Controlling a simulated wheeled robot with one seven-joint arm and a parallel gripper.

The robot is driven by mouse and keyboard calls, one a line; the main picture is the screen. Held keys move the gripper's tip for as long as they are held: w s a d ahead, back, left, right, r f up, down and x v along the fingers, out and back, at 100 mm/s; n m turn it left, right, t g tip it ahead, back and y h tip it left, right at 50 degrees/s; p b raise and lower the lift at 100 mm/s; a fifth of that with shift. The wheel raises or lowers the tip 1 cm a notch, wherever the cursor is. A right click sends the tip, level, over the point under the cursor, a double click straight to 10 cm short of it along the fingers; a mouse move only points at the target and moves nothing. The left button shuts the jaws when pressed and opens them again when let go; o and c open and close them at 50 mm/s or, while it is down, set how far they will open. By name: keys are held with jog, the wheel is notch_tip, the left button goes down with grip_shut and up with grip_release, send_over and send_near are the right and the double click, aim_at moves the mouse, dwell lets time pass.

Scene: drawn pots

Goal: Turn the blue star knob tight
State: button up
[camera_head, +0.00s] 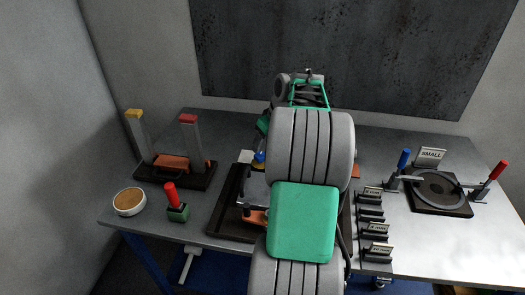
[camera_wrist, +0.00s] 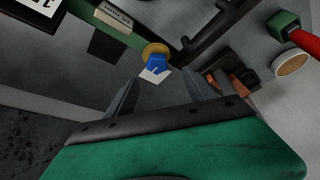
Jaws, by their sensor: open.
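The blue star knob (camera_head: 259,156) shows in the head view just left of my arm, above the black tray (camera_head: 226,205). In the wrist view the blue knob (camera_wrist: 155,61) sits on a round brass-coloured collar, with a white patch beside it. My gripper (camera_wrist: 160,92) is open, and its two dark fingers point toward the knob with a gap between them and it. The knob lies ahead of the fingers, a little left of the middle of the gap. In the head view my arm hides the gripper and much of the tray.
A stand with yellow and red-topped posts (camera_head: 172,165), a bowl (camera_head: 129,201) and a red-handled green block (camera_head: 176,203) stand at left. Several labelled black holders (camera_head: 371,212) stand right of my arm. A round plate fixture (camera_head: 439,189) with blue and red handles is further right.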

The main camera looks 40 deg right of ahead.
aim_at(261, 155)
jog(key=x, duration=0.2)
jog(key=p+x, duration=0.1)
jog(key=x, duration=0.2)
jog(key=p+x, duration=0.1)
jog(key=x, duration=0.2)
jog(key=shift+d, duration=0.4)
jog(key=shift+c, duration=0.3)
grip_shut()
